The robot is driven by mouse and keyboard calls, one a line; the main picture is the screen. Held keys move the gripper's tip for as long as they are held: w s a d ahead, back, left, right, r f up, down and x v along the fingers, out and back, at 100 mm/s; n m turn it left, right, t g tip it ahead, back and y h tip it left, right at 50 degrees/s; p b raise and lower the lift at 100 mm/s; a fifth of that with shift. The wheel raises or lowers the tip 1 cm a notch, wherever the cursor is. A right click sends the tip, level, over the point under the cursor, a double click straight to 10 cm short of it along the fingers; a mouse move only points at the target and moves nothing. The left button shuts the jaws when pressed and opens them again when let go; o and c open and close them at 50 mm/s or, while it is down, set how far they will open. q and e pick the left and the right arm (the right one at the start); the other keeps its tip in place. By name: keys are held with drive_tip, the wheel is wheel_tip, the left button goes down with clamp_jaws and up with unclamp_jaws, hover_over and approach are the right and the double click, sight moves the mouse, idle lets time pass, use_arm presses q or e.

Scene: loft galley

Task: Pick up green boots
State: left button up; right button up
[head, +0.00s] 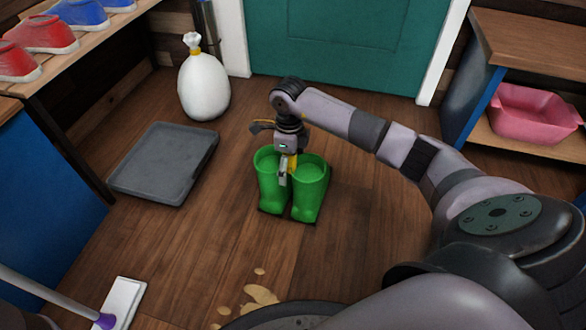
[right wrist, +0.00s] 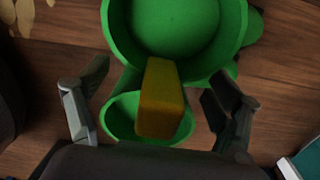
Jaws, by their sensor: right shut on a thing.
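A pair of green boots (head: 309,190) stands upright side by side on the wood floor, in the middle of the head view. A yellow block (right wrist: 161,97) shows between the two boot openings in the right wrist view, where the green boots (right wrist: 118,30) fill the upper middle. My right gripper (head: 288,172) reaches down from above at the boot tops, its fingers either side of the yellow block, shut on the boots. The exact finger contact is hard to see. My left gripper is not in view.
A grey tray (head: 150,180) lies on the floor to the left, with a white tied bag (head: 204,88) behind it. A mop head (head: 122,304) and tan spill (head: 260,295) are near the front. A shelf with a pink basin (head: 530,112) stands at right.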

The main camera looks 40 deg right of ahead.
drive_tip(key=c, duration=0.8)
drive_tip(key=shift+r, duration=0.2)
